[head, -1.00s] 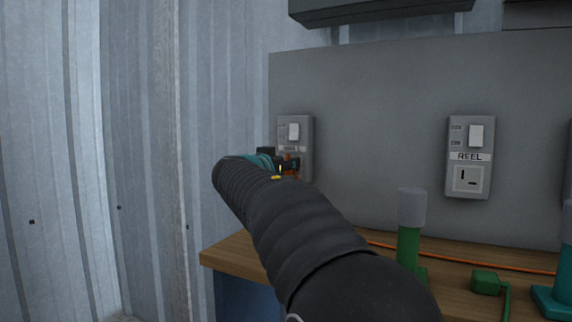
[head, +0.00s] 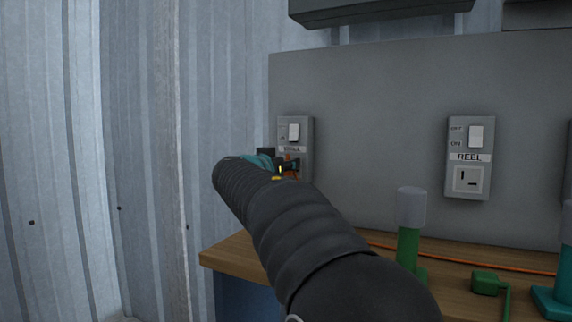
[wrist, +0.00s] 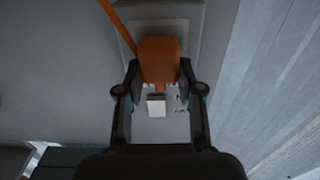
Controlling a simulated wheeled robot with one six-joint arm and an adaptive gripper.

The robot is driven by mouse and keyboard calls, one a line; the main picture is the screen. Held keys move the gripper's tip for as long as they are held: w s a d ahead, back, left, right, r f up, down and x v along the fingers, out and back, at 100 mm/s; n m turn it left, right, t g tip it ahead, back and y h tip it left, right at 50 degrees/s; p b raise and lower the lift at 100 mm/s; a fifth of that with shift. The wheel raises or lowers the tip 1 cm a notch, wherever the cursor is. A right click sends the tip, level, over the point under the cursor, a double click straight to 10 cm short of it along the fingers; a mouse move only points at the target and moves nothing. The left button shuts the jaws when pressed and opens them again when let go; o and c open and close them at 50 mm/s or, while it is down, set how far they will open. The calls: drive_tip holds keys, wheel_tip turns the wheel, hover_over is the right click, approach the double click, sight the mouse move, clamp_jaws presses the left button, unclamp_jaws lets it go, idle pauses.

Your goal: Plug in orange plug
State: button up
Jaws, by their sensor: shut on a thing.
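The orange plug (wrist: 160,50) is between the two fingers of my gripper (wrist: 160,70) in the wrist view, and its orange cord (wrist: 118,24) runs up to the left. My gripper is shut on the plug. The plug is in front of the socket part of a grey switch box (wrist: 190,30), over its pale face plate. Whether its pins are in the slots is hidden. In the head view my gripper (head: 285,163) is at the left switch box (head: 306,140), mostly covering its lower part. A white rocker switch (head: 294,132) shows above it.
A second box marked REEL (head: 470,185) has a bare socket to the right. A green stand with a grey top (head: 411,208) and a green plug (head: 486,283) are on the wooden bench (head: 235,247). An orange cord (head: 460,258) crosses the bench. Corrugated metal wall is at left.

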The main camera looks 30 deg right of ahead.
drive_tip(key=shift+w+d, duration=0.35)
drive_tip(key=shift+d, duration=0.05)
idle(0.4)
drive_tip(key=o, duration=1.1)
drive_tip(key=shift+o, duration=0.2)
drive_tip(key=shift+s+a, duration=0.1)
drive_tip(key=v, duration=1.1)
drive_tip(key=shift+s+a, duration=0.3)
